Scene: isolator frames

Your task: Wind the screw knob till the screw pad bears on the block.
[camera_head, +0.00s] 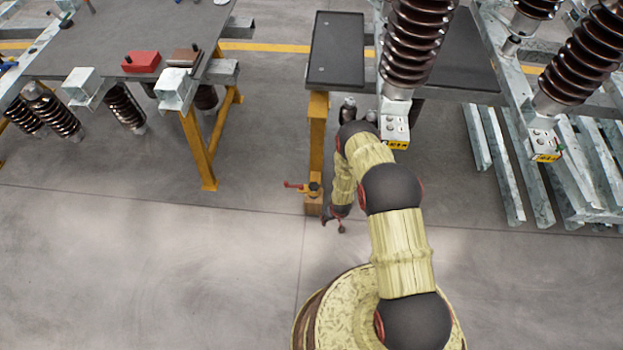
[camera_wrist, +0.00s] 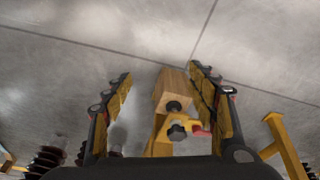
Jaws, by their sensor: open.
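A wooden block (camera_head: 313,207) stands low at the front of a yellow post, with a yellow clamp (camera_head: 306,188) at its top. The block (camera_wrist: 173,84) shows in the wrist view between my open fingers, apart from both. A dark round part (camera_wrist: 173,106) is at the block's near end; it may be the screw pad. Behind it is a dark knob (camera_wrist: 177,131), with a red part (camera_wrist: 201,130) beside it. Whether the pad touches the block I cannot tell. My gripper (camera_wrist: 159,74) is open and empty; in the head view it (camera_head: 333,220) is just right of the block.
The yellow post (camera_head: 318,135) carries a grey bench (camera_head: 336,50). A second bench (camera_head: 100,40) at left holds a red box (camera_head: 141,62). Brown insulators (camera_head: 412,45) stand at the right, near my arm. The floor in front and left is clear.

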